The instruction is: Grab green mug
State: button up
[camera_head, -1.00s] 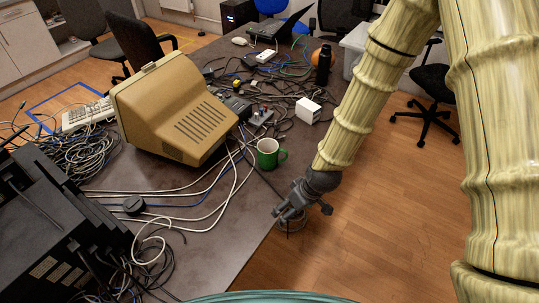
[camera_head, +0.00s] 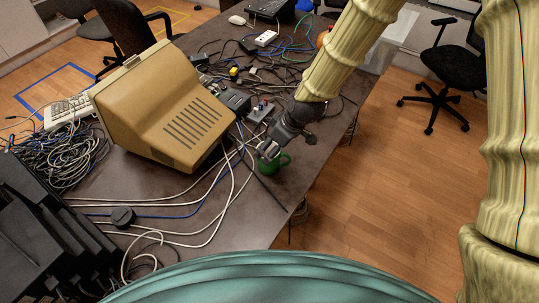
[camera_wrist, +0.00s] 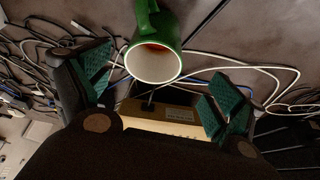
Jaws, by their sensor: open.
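The green mug (camera_head: 272,165) stands on the dark table to the right of the beige monitor, partly hidden by my gripper (camera_head: 268,151) in the head view. In the wrist view the green mug (camera_wrist: 153,50) shows its pale open rim toward the camera, with its handle pointing to the top. My gripper (camera_wrist: 158,90) is open and empty, with its green-padded fingers spread left and right. The mug appears between and just beyond the fingertips. I cannot tell whether a finger touches it.
The beige monitor (camera_head: 165,108) stands close to the left of the mug. Loose cables (camera_head: 215,190) run over the table beside it. Small devices (camera_head: 236,100) and more cables lie behind. The table's right edge is near the mug, with open floor (camera_head: 370,190) beyond.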

jog(key=x, duration=0.4)
jog(key=shift+d+p, duration=0.1)
jog(key=shift+p, duration=0.25)
jog(key=shift+w+a+f+p, duration=0.2)
jog(key=shift+w+f+p, duration=0.2)
jog(key=shift+f, duration=0.25)
jog(key=shift+w+a+f+p, duration=0.15)
jog(key=shift+w+f+p, duration=0.15)
jog(key=shift+f+p, duration=0.3)
jog(key=shift+x, duration=1.2)
jog(key=shift+d, duration=0.1)
jog(key=shift+c, duration=0.2)
jog(key=c, duration=1.4)
